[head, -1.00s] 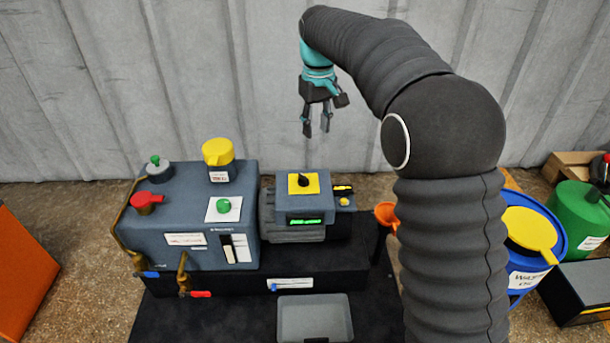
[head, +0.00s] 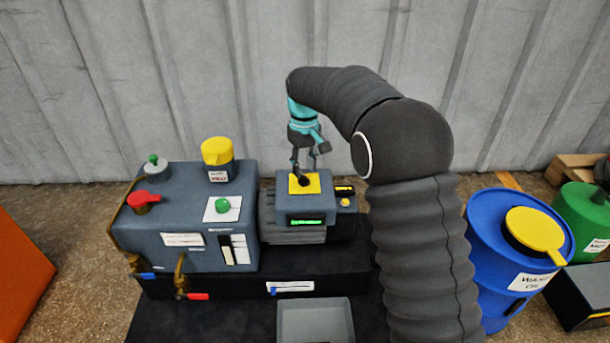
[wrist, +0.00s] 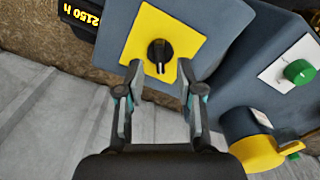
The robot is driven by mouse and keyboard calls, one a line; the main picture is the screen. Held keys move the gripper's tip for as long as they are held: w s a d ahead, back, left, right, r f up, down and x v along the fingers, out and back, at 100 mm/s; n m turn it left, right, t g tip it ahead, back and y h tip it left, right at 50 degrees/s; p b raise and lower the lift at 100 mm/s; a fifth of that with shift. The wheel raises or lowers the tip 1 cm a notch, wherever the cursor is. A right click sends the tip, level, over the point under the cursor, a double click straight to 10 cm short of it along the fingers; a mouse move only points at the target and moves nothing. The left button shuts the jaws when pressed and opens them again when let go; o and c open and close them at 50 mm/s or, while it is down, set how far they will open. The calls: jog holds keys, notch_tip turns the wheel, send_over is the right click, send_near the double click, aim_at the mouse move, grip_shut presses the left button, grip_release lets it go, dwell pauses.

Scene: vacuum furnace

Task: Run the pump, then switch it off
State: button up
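The pump's black rotary switch (head: 303,180) sits on a yellow plate (head: 315,187) on top of the grey motor box. It also shows in the wrist view (wrist: 160,49), with a pale mark pointing toward my gripper. A green lit display (head: 306,221) is on the box's front. My gripper (head: 304,166) is just above the switch. In the wrist view my gripper (wrist: 160,72) is open, its fingertips apart on either side of the switch's near end. I cannot tell whether they touch it. The pump body (head: 190,240) stands to the left.
A grey tray (head: 315,308) lies in front. A blue drum (head: 486,240) and a green can (head: 583,215) stand at right.

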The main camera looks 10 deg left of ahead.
aim_at(304, 179)
jog(key=shift+f, duration=1.3)
jog(key=shift+c, duration=0.2)
jog(key=shift+d, duration=0.1)
grip_shut()
jog(key=shift+r+m, duration=0.1)
jog(key=shift+m, duration=0.2)
jog(key=shift+r+m+p, duration=0.15)
jog(key=shift+m+p, duration=0.65)
jog(key=shift+p, duration=0.15)
jog(key=m+p, duration=0.2)
jog(key=m, duration=0.1)
jog(key=shift+m, duration=0.3)
jog(key=m+p, duration=0.3)
jog(key=m, duration=0.3)
